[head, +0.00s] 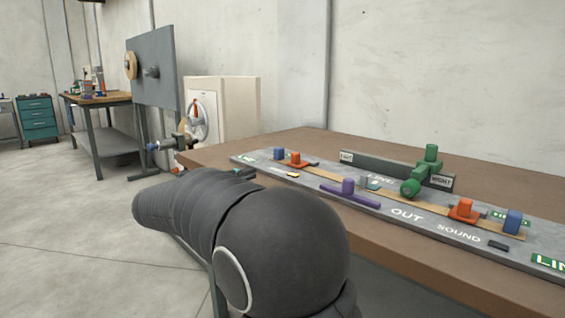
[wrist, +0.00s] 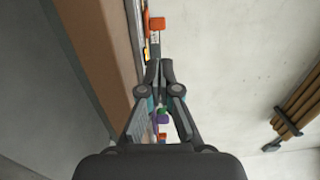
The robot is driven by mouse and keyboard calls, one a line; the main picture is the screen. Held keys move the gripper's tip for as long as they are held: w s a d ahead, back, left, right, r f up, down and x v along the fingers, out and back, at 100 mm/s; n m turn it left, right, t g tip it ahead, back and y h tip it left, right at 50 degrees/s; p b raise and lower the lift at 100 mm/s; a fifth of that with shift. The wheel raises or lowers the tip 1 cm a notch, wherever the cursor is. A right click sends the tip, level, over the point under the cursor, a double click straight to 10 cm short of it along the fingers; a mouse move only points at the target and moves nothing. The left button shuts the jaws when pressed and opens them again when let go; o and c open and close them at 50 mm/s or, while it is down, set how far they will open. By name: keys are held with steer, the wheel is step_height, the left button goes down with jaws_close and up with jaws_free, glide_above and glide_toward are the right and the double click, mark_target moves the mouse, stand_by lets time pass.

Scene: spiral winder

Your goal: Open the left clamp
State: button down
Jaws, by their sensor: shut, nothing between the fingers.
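The left clamp (head: 295,159) is an orange block with a knob at the far left end of the grey board in the head view. A matching right clamp (head: 464,210) stands near the board's other end. In the wrist view my gripper (wrist: 159,70) is shut and empty, its fingertips together. An orange piece (wrist: 156,23) shows beyond the fingertips, apart from them; I cannot tell which clamp it is. In the head view my dark arm fills the lower middle and hides most of the gripper.
The grey board (head: 400,227) lies on a brown table (head: 310,141). It carries a purple lever (head: 348,187), a green handle (head: 431,160) and blue blocks (head: 513,221). A beige cabinet (head: 240,95) stands behind at the left. The floor (head: 70,215) at left is open.

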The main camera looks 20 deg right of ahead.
mark_target(294, 156)
steer(key=x, duration=1.4)
steer(key=shift+r+p, duration=0.15)
steer(key=shift+p, duration=0.25)
steer(key=shift+r, duration=0.15)
steer(key=shift+r, duration=0.1)
steer(key=shift+d+y, duration=0.1)
steer(key=shift+y, duration=0.2)
